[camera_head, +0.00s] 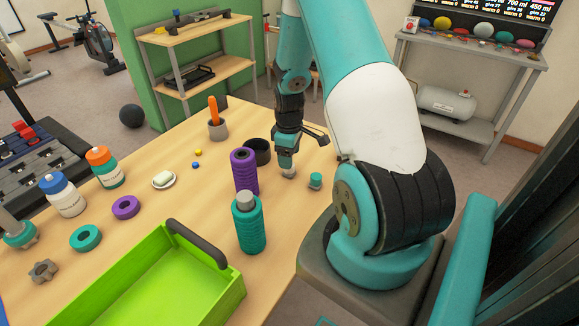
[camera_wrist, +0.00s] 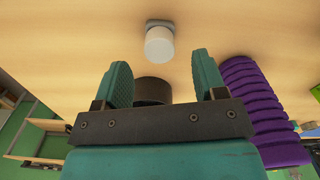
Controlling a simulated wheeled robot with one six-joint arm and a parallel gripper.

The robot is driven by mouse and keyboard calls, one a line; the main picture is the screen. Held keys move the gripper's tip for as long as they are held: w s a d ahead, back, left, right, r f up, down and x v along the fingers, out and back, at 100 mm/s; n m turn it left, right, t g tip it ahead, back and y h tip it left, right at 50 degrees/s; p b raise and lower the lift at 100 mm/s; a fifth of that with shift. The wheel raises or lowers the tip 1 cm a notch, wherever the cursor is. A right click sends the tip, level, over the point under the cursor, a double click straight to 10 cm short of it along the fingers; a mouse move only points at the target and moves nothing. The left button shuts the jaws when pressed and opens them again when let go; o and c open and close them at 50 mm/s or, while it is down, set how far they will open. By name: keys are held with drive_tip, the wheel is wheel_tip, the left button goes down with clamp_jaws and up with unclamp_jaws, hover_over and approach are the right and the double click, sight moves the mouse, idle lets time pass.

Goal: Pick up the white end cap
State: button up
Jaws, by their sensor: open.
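The white end cap (camera_wrist: 159,45) is a short white cylinder on a greyish base, standing on the wooden table just beyond my fingertips in the wrist view. In the head view a small pale piece that looks like it (camera_head: 288,173) shows right at the tip of my gripper (camera_head: 285,157), partly hidden. My gripper (camera_wrist: 161,64) points down at the table, its two teal fingers apart with nothing held between them. The cap lies roughly in line with the gap between the fingers.
A small teal piece (camera_head: 315,181) sits to the right. Table between gripper and right edge is mostly clear.

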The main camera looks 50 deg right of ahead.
wheel_tip(320, 180, down, 4)
drive_tip(key=shift+f+p, duration=0.1)
drive_tip(key=shift+p, duration=0.35)
drive_tip(key=c, duration=1)
